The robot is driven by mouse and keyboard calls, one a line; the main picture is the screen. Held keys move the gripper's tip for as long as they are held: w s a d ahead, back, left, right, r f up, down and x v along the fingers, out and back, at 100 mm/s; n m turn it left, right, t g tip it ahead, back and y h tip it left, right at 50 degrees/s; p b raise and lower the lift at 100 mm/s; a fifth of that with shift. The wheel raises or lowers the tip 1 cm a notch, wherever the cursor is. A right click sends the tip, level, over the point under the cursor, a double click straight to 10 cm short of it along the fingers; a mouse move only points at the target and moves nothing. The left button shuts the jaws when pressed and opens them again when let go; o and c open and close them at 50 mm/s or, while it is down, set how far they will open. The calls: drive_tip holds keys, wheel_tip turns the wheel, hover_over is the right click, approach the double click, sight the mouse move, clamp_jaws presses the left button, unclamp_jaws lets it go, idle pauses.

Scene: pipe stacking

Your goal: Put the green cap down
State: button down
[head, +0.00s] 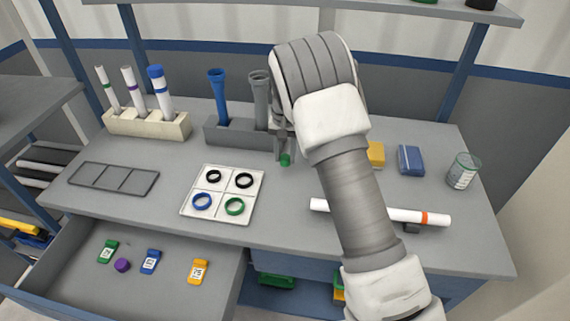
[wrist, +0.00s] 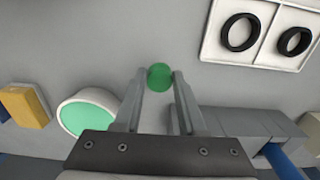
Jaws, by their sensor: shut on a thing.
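In the wrist view the round green cap (wrist: 160,77) sits between the two fingertips (wrist: 158,80). My gripper is shut on it. I cannot tell whether the cap touches the table (head: 275,210) or hangs slightly above it. My arm hides part of the table to the right.
A white tray (head: 222,192) with several rings lies front left of the cap. A white round container, pale green inside (wrist: 88,113), stands near my gripper. A white pipe (head: 385,212) lies at the right. The open drawer (head: 180,295) holds small labelled items.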

sight(285, 158)
drive_tip(key=shift+f, duration=2)
drive_tip(key=shift+f+b, duration=0.15)
drive_tip(key=shift+b, duration=0.15)
drive_tip(key=shift+c, duration=2.4)
unclamp_jaws()
